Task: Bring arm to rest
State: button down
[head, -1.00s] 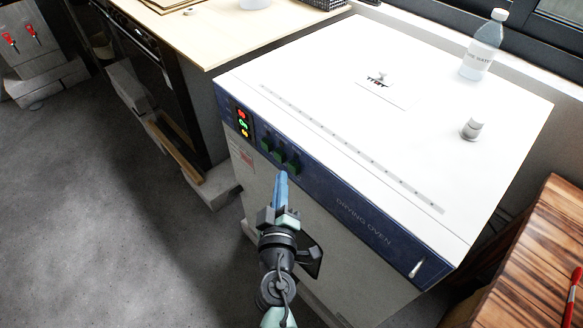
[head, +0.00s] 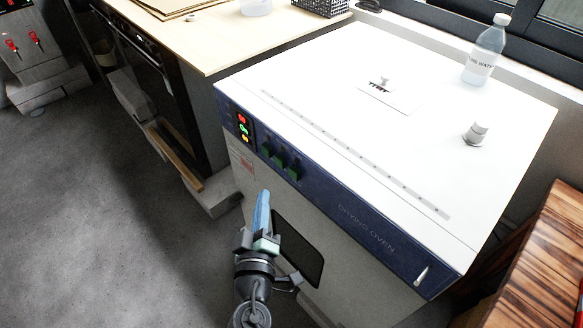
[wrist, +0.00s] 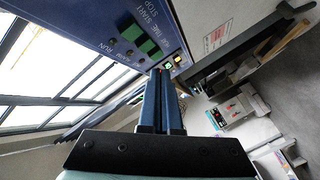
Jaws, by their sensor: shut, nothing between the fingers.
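My gripper (head: 263,212) is shut and empty, its blue fingers together. In the head view it is in front of the drying oven (head: 362,225), below the oven's green switches and apart from the panel as far as I can tell. In the wrist view the gripper (wrist: 162,75) points toward the oven's blue panel (wrist: 130,25), where green switches (wrist: 140,40) and lit indicators show. In the head view the lit red, green and yellow indicators (head: 243,128) are at the panel's left end. My arm hides part of the oven's front.
A wooden bench (head: 215,45) is behind at left. A striped wooden surface (head: 535,255) is at right. Open floor (head: 80,220) is at left.

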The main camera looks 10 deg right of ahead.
jog(key=w+d+r+m+t+h, duration=0.15)
jog(key=r+m, duration=0.25)
jog(key=r, duration=1.2)
jog(key=w+d+r+m+t+h, duration=0.1)
jog(key=d+r+m+t, duration=0.2)
jog(key=r, duration=1.3)
jog(key=s+a+r+t+y+p, duration=0.1)
jog(key=s+r+t+y, duration=0.1)
jog(key=s+r, duration=0.5)
jog(key=s+a+r+m+t+y, duration=0.15)
jog(key=s+r, duration=0.25)
jog(key=r, duration=0.6)
jog(key=s+a+r+n+t+y+p, duration=0.1)
jog(key=s+r+t+y, duration=0.15)
jog(key=s+r, duration=0.45)
jog(key=w+r+h+p, duration=0.1)
jog(key=w+r+p, duration=0.2)
jog(key=r+p, duration=0.7)
jog(key=shift+r+m, duration=0.35)
jog(key=shift+r, duration=0.4)
